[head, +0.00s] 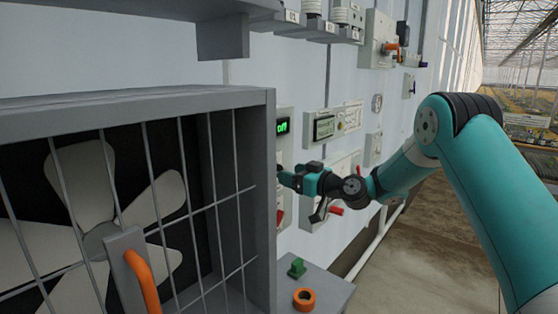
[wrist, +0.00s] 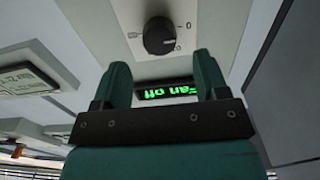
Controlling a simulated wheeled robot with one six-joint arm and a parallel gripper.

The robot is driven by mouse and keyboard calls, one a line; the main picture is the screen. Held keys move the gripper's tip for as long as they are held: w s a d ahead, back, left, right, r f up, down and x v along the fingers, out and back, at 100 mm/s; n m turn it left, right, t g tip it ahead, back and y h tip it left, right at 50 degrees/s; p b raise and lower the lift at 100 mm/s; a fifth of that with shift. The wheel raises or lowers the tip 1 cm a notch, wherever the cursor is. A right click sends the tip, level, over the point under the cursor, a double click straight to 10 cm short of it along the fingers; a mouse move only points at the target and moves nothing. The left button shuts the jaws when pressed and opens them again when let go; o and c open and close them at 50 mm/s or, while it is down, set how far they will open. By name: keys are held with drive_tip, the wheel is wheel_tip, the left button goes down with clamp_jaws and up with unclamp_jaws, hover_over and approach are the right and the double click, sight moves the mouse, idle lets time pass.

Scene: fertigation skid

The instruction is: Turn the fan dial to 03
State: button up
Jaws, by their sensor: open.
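The fan dial is a round black knob (wrist: 159,36) on a pale plate at the top of the wrist view, with small marks around it too small to read surely. A green-lit display (wrist: 168,92) beside it reads "Fan off", upside down in this view. In the head view, part of this display (head: 282,126) shows "off", and the dial is hidden. My gripper (wrist: 162,60) is open, its two teal fingers spread below the knob in the wrist view, with nothing between them. In the head view, my gripper (head: 284,178) is close to the panel wall.
A caged fan (head: 95,235) with an orange handle (head: 142,280) fills the left, its grey housing close to my gripper. An orange ring (head: 304,299) and a green piece (head: 297,268) are on a grey ledge below. Another display box (head: 325,127) is right of the fan display.

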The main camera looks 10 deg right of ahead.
drive_tip(key=p+x, duration=0.2)
drive_tip(key=x, duration=0.3)
drive_tip(key=shift+w+a, duration=0.1)
drive_tip(key=c, duration=0.9)
